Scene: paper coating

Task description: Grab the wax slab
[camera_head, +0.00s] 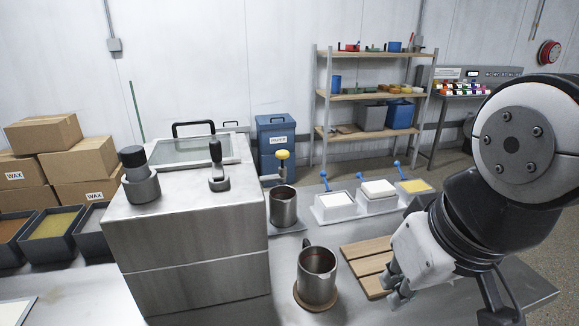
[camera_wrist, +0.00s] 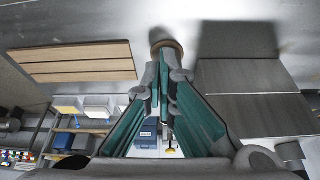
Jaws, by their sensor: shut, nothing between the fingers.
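Slabs sit in a row of white trays on the steel table: a white slab (camera_head: 335,199), a taller white slab (camera_head: 378,187) and a yellow slab (camera_head: 415,186). Which one is the wax slab I cannot tell. In the wrist view, which looks upside down, a white slab (camera_wrist: 98,104) and a yellow slab (camera_wrist: 68,108) show at left. My gripper (camera_head: 394,288) is shut and empty, by the right side of the slatted wooden board (camera_head: 366,257), nearer than the trays and apart from the slabs. Its teal-padded fingers (camera_wrist: 162,50) show in the wrist view.
A steel mug (camera_head: 317,275) on a round coaster stands left of the board. Another steel pot (camera_head: 283,207) stands behind it. A large steel machine (camera_head: 190,240) fills the left. WAX-labelled boxes (camera_head: 45,133) and dark bins lie farther left. A shelf (camera_head: 365,95) stands behind.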

